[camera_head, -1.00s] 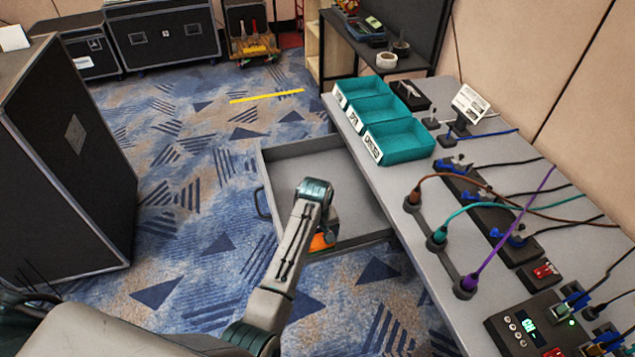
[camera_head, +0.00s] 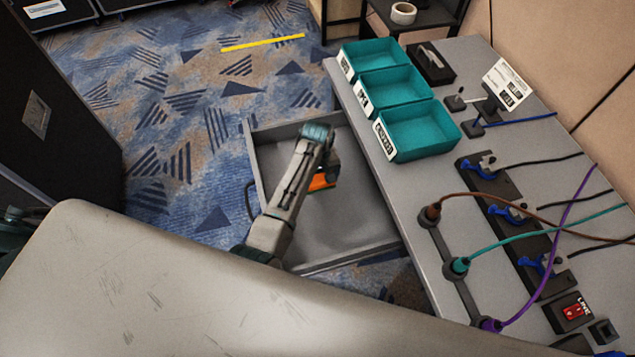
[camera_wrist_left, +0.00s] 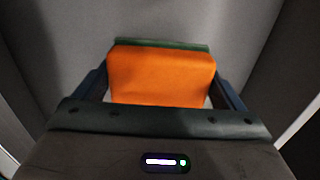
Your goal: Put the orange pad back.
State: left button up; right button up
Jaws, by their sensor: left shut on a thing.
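The orange pad (camera_head: 321,182) shows beside and partly behind my left gripper (camera_head: 325,177) in the head view. In the left wrist view the orange pad (camera_wrist_left: 160,78) sits between the two dark fingers of my left gripper, which is shut on it. A dark green edge runs along the pad's far side. The pad is over or inside the open grey drawer (camera_head: 350,232) under the desk; I cannot tell whether it touches the drawer's bottom. Grey drawer surfaces surround it in the wrist view. My right gripper is not in view.
The grey desk (camera_head: 455,185) borders the drawer on the right. It bears teal bins (camera_head: 418,132), a card stand (camera_head: 507,85) and plugged cables (camera_head: 540,222). A black case (camera_head: 50,120) stands at the left. Carpet (camera_head: 190,160) is clear between case and drawer.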

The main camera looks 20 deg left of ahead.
aim_at(317, 186)
pick_arm(q)
jog(key=shift+f, duration=2.65)
jog(key=shift+f, duration=0.2)
jog(key=o, duration=0.7)
jog(key=shift+o, duration=0.2)
notch_tip(317, 186, up, 12)
jog(key=shift+r, duration=0.2)
